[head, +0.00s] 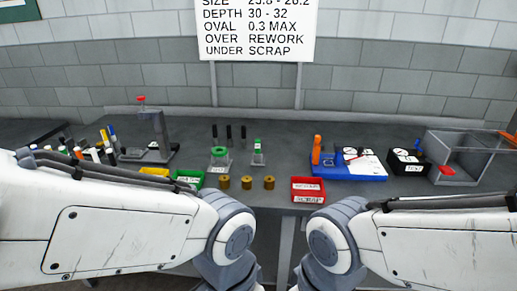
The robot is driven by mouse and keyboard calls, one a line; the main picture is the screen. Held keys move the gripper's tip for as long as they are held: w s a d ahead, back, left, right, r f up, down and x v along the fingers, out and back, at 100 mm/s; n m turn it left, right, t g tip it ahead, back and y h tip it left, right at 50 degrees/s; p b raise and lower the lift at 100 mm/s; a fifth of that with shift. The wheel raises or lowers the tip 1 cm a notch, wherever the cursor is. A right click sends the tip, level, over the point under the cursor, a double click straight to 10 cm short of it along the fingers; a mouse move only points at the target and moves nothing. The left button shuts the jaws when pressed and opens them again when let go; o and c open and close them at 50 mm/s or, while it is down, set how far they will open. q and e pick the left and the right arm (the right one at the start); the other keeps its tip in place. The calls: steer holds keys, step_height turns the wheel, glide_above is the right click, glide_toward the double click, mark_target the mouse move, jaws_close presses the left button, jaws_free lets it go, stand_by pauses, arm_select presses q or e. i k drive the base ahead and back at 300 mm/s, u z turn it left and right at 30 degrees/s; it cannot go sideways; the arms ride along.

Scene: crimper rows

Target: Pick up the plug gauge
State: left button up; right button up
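No label marks the plug gauge, and I cannot tell for certain which thing it is. A small green-topped piece (258,146) stands upright on a little grey base at the middle of the bench. Left of it is a wider green ring-like piece (219,152) on a similar base. An orange upright piece (316,150) stands at the left end of a blue tray (352,175). My two white arms cross the lower left and lower right, and their grey joints bend down near the centre. Neither gripper is in view.
Several brass cylinders (247,182) stand near the front edge, between a green bin (188,178) and a red SCRAP bin (308,196). Dark pins (229,132) stand behind. A press-like stand (155,135) is left; a black box (407,163) and grey open crate (468,155) are right.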

mark_target(257, 141)
steer(key=u, duration=0.45)
steer(key=i, duration=1.25)
steer(key=z, duration=0.1)
